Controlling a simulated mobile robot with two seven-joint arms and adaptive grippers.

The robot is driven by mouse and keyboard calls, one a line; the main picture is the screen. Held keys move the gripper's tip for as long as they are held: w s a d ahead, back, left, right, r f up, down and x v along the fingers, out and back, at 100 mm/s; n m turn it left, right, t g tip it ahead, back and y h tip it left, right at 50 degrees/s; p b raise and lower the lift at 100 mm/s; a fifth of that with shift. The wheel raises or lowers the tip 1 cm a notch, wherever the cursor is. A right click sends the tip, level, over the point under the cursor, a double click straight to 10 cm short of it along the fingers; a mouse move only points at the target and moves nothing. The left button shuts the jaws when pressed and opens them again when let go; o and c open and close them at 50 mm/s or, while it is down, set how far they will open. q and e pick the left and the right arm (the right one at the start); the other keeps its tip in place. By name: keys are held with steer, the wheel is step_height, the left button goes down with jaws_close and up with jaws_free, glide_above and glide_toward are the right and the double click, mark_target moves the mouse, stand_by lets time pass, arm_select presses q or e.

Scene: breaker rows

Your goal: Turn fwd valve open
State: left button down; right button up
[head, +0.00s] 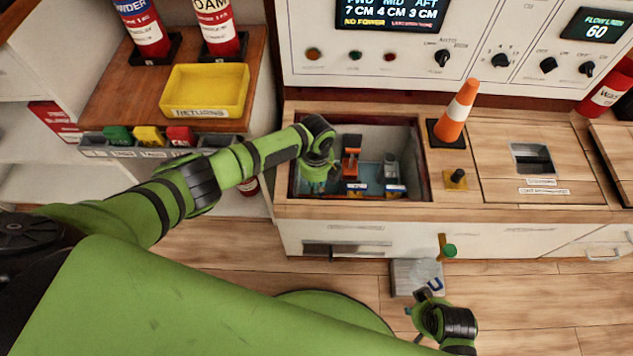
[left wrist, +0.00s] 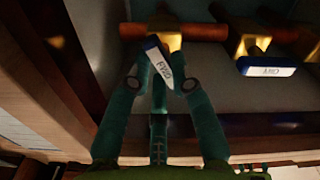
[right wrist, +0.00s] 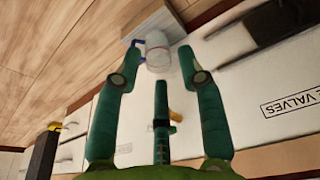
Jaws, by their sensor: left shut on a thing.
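The FWD valve handle (left wrist: 158,62), blue-edged with a white label, sits on a brass body on a copper pipe in the left wrist view. It is turned at a slant to the pipe. My left gripper (left wrist: 160,85) is shut on this handle, one finger on each side. In the head view my left gripper (head: 322,185) reaches into the left of the sunken valve bay (head: 410,130) and hides the FWD handle. The MID handle (left wrist: 265,67) stands to its right, square to the view. My right gripper (right wrist: 160,75) is open and empty, low in front of the cabinet.
An orange cone (head: 460,110) and a small yellow-based knob (head: 456,178) stand right of the bay. A yellow returns tray (head: 205,90) is at the left. A grey box (head: 405,277) sits low near my right gripper. The bay walls are close around my left gripper.

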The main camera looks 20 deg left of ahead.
arm_select(q)
steer(key=m, duration=0.2)
steer(key=shift+m, duration=0.4)
steer(key=shift+m+b, duration=0.35)
steer(key=shift+m, duration=1.05)
arm_select(e)
steer(key=shift+w+r, duration=0.2)
steer(key=shift+r, duration=0.4)
steer(key=shift+w+r, duration=0.15)
steer(key=shift+r, duration=0.45)
steer(key=shift+w+r, duration=0.1)
steer(key=shift+r, duration=0.05)
arm_select(q)
steer(key=c, duration=1.1)
jaws_free()
steer(key=shift+w+r, duration=0.1)
steer(key=shift+r, duration=0.05)
step_height(320, 180, up, 12)
